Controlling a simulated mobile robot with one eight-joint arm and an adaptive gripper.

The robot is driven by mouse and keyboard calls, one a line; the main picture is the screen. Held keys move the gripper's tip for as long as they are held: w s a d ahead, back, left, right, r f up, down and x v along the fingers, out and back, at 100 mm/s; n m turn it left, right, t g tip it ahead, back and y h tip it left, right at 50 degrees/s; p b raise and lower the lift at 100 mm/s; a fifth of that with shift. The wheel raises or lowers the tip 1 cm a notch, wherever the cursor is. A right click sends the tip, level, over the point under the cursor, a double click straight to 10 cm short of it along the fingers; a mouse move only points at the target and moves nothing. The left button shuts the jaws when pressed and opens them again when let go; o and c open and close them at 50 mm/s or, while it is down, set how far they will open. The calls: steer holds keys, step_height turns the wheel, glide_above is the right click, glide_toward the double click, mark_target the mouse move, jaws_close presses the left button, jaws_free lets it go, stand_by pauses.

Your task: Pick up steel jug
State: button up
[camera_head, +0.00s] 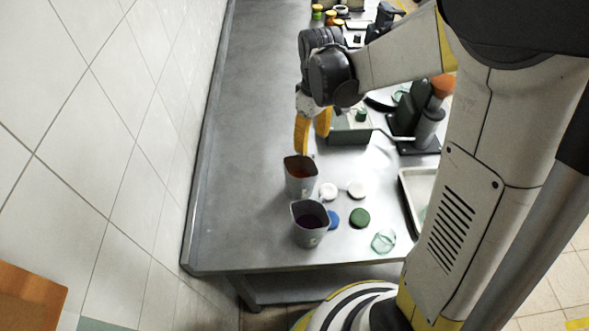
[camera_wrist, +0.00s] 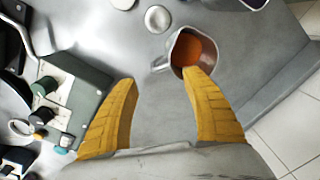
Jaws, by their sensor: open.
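A grey steel jug (camera_head: 299,184) with orange contents stands upright on the metal table; it also shows in the wrist view (camera_wrist: 175,48), with its handle pointing left. A second grey jug (camera_head: 308,234) with dark purple contents stands nearer the table's front end, its edge showing at the top of the wrist view (camera_wrist: 250,3). My gripper (camera_head: 313,136) has its yellow fingers open and empty, just behind and above the orange-filled jug. In the wrist view, the right fingertip (camera_wrist: 160,76) overlaps that jug's opening; I cannot tell whether they touch.
White lids (camera_head: 329,191), a blue lid (camera_head: 333,219), a green lid (camera_head: 360,217) and a clear glass piece (camera_head: 383,241) lie right of the jugs. A green box-like device (camera_head: 350,137) stands behind. A tiled wall (camera_head: 110,130) borders the left; the table's left strip is clear.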

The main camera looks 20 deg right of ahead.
mark_target(310, 156)
step_height(310, 156, down, 8)
steer(key=shift+a+r+b, duration=0.1)
steer(key=shift+b, duration=1.1)
jaws_close()
